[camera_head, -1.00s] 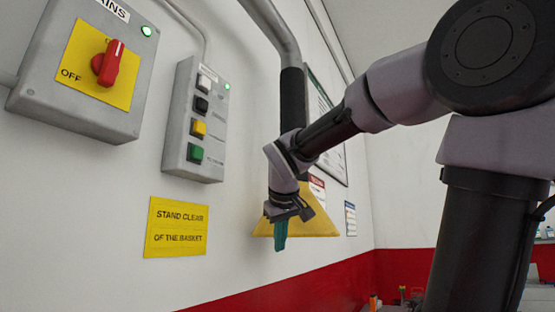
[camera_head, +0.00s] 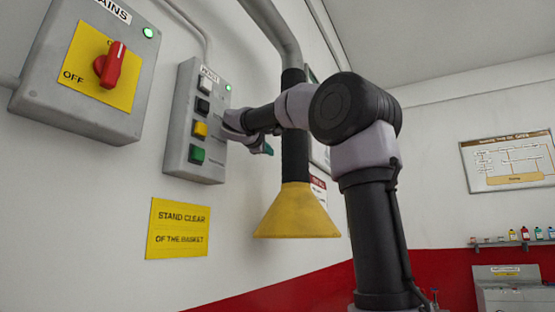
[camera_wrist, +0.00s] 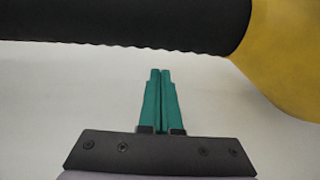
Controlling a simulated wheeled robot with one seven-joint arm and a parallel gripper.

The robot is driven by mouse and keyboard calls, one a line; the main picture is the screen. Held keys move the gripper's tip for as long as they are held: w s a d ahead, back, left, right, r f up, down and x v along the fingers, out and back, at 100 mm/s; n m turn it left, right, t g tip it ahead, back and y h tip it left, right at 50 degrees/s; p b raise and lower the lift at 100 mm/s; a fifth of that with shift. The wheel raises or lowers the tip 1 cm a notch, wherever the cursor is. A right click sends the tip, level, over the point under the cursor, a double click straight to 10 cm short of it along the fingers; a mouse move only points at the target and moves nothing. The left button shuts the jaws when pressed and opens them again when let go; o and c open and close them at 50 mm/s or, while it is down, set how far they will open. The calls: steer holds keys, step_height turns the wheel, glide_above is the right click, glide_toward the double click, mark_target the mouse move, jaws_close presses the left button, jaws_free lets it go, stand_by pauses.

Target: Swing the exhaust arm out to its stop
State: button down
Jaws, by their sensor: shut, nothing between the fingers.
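The exhaust arm is a grey pipe (camera_head: 272,30) coming down from the top, then a black hose (camera_head: 294,130) ending in a yellow hood (camera_head: 298,212). It hangs near the white wall. My gripper (camera_head: 268,150) is left of the black hose at mid-height, partly hidden behind my wrist. In the wrist view, the teal fingers (camera_wrist: 159,75) are together with nothing between them. The black hose (camera_wrist: 120,22) crosses the top of that view, and the yellow hood (camera_wrist: 282,60) is at upper right. A gap shows between the fingertips and the hose in that picture.
A grey button box (camera_head: 197,120) with several buttons is on the wall just left of my gripper. A mains box with a red switch (camera_head: 110,65) is farther left. A yellow sign (camera_head: 178,228) is below. A sink (camera_head: 512,285) stands at far right.

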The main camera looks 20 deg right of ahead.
steer(key=x, duration=1)
steer(key=shift+s+f, duration=0.1)
